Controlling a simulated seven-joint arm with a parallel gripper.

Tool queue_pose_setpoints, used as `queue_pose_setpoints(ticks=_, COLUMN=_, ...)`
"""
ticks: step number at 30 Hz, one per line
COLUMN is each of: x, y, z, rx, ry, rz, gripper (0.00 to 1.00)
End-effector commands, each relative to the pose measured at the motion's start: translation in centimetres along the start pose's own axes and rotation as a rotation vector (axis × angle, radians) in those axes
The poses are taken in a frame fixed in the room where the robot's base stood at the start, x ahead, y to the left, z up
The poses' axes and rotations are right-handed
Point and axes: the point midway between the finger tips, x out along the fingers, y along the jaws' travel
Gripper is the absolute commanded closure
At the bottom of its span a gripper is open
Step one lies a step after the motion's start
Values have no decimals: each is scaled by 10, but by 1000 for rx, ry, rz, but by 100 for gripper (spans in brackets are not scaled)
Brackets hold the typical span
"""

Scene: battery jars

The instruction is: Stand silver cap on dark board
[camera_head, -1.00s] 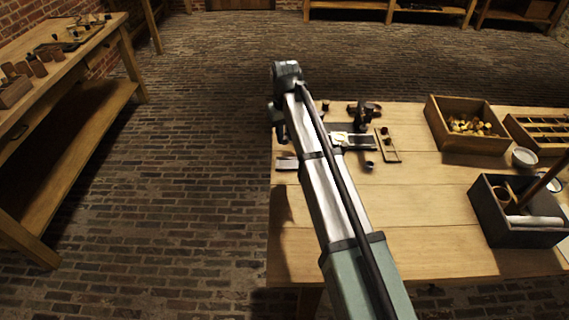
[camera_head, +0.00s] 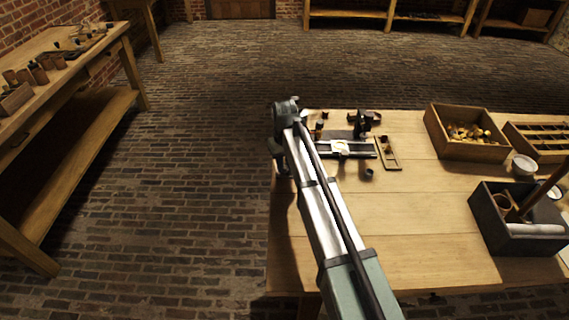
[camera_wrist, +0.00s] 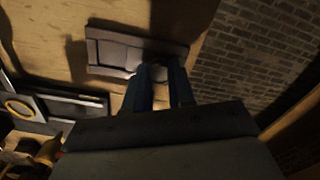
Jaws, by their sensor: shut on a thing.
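In the wrist view, the two dark fingers of my gripper (camera_wrist: 161,75) point at a flat, dark grey board (camera_wrist: 108,52) with a stepped surface. The board lies on the wooden table near its edge. The fingers overlap the lower right part of the board in this view. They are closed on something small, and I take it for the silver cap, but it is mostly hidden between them. I cannot tell whether it touches the board. In the head view, my arm covers the board and the fingertips.
A black device with a yellow ring (camera_wrist: 18,107) lies left in the wrist view. In the head view, a small wooden frame (camera_head: 395,161), a dark cup (camera_head: 368,174), a wooden box (camera_head: 431,126) and a dark crate (camera_head: 484,217) stand rightward. The front tabletop is clear.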

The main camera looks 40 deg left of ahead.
Motion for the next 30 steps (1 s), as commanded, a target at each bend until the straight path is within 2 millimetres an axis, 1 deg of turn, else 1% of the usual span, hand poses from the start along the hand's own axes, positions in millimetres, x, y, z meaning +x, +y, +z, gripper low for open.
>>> queue_pose_setpoints(ticks=11, x=4, y=0, z=0, rx=0, ry=1, rz=0, gripper=100)
queue_pose_setpoints(ticks=12, x=4, y=0, z=0, rx=0, ry=1, rz=0, gripper=75)
queue_pose_setpoints(ticks=20, x=4, y=0, z=0, rx=0, ry=1, rz=0, gripper=51)
queue_pose_setpoints(ticks=26, x=4, y=0, z=0, rx=0, ry=1, rz=0, gripper=51)
queue_pose_setpoints(ticks=30, x=-1, y=0, z=0, rx=0, ry=1, rz=0, gripper=51)
